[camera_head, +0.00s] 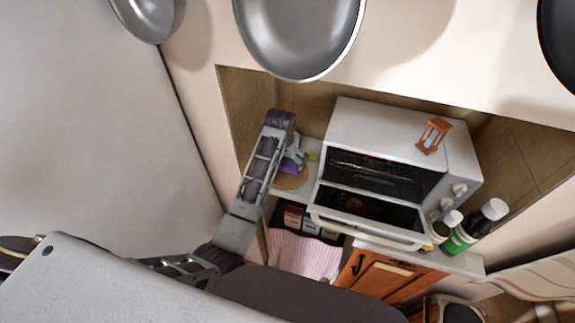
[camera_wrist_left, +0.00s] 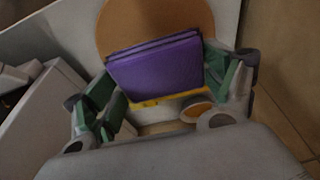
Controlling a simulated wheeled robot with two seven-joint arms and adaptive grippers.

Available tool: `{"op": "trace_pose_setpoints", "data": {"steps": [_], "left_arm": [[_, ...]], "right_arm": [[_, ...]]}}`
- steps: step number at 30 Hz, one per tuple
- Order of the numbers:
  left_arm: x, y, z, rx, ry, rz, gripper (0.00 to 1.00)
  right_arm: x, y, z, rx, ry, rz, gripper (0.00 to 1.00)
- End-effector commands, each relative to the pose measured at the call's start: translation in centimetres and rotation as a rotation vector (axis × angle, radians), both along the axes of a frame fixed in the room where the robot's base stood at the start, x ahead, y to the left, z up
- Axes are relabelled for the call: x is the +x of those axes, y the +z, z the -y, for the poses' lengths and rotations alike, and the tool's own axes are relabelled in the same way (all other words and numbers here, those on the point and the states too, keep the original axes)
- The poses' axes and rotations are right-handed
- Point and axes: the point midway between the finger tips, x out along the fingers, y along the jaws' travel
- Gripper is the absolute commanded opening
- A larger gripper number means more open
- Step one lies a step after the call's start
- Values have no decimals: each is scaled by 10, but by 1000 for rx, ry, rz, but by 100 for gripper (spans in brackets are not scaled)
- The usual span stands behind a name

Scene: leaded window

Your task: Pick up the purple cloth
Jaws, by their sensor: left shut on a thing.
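The purple cloth (camera_wrist_left: 158,72) is a folded block that sits between the two fingers of my left gripper (camera_wrist_left: 168,95) in the left wrist view. In the head view the cloth (camera_head: 288,166) shows as a small purple patch by my left gripper (camera_head: 296,157), at the left of the white oven. My left gripper is shut on the cloth. A round wooden board (camera_wrist_left: 170,18) lies behind the cloth; I cannot tell whether the cloth still touches it. My right gripper is not in view.
The white toaster oven (camera_head: 385,125) has its door open, with a small wooden hourglass (camera_head: 433,135) on top. Bottles (camera_head: 475,228) stand at its right. Pans (camera_head: 298,35) hang above. A pink striped towel (camera_head: 305,254) hangs below the counter. Something yellow (camera_wrist_left: 150,103) shows below the cloth.

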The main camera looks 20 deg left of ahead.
Motion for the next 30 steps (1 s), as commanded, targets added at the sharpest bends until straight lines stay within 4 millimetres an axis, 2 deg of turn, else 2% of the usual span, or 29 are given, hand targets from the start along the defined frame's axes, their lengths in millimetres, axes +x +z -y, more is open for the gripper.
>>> {"op": "trace_pose_setpoints", "data": {"steps": [9, 15, 30], "left_arm": [[1, 47, 0, 0, 0, 3, 61], [1, 66, 0, 0, 0, 2, 61], [0, 72, 0, 0, 0, 0, 61]], "right_arm": [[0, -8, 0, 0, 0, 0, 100], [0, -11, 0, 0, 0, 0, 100], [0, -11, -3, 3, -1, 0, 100]]}}
